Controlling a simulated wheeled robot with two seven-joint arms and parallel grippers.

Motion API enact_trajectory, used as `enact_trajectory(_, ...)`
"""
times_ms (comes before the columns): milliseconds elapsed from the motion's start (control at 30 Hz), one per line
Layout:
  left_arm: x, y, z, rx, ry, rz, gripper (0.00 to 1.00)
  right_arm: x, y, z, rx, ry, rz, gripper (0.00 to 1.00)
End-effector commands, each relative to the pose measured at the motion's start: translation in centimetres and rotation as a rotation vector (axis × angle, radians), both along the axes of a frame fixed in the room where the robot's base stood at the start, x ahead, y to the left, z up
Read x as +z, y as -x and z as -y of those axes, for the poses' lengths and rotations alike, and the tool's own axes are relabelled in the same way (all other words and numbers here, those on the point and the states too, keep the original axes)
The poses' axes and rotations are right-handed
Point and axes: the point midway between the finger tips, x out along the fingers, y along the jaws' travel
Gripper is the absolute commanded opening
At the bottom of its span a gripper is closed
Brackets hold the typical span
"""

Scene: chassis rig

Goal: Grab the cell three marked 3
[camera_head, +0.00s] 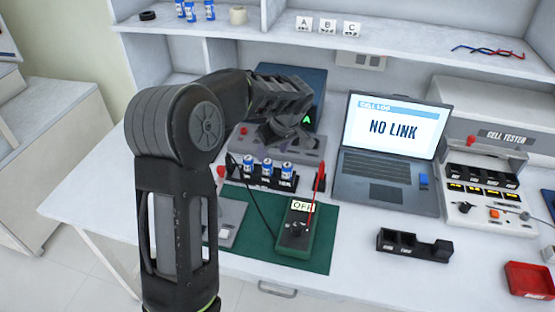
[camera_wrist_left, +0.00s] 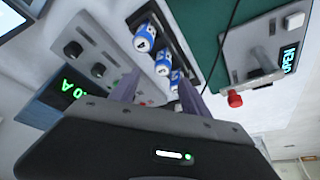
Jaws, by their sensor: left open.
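Three blue-and-white cells stand in a black rack (camera_head: 262,184) on the bench: a left one (camera_head: 248,163), a middle one (camera_head: 267,167) and a right one (camera_head: 287,170). In the left wrist view they form a row: an upper cell (camera_wrist_left: 144,38), a middle cell (camera_wrist_left: 163,61) and a lower cell (camera_wrist_left: 176,79). Their numbers are too small to read surely, so I cannot tell which is marked 3. My left gripper (camera_head: 272,138) is above and behind the rack. Its fingers (camera_wrist_left: 159,85) are apart, with nothing seen held. My right gripper is not in view.
A grey power supply (camera_head: 300,152) stands behind the rack. A multimeter (camera_head: 295,232) with leads lies on the green mat (camera_head: 262,255) in front. A laptop (camera_head: 385,165), cell tester (camera_head: 485,190), black holder (camera_head: 413,246) and red tray (camera_head: 530,280) are to the right. More blue cells (camera_head: 190,11) stand on the shelf.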

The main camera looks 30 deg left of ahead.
Motion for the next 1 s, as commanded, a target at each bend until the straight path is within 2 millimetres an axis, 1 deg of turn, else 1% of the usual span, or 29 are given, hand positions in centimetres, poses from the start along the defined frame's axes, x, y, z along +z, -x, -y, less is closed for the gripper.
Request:
enact_trajectory(267,-0.1,0.0,0.0,0.0,0.0,0.0,0.54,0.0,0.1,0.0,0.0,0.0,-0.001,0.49)
enact_trajectory(367,-0.7,-0.1,-0.3,0.001,0.0,-0.002,0.54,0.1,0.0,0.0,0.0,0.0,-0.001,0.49)
enact_trajectory(533,-2.2,-0.3,-0.9,0.001,0.001,-0.001,0.54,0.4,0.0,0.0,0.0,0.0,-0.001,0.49)
enact_trajectory(867,-2.5,-0.4,-0.9,0.0,0.0,0.0,0.54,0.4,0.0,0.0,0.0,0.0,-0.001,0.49)
enact_trajectory(1000,-3.5,-0.4,-1.3,-0.001,0.0,-0.004,0.54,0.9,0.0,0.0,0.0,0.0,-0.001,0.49)
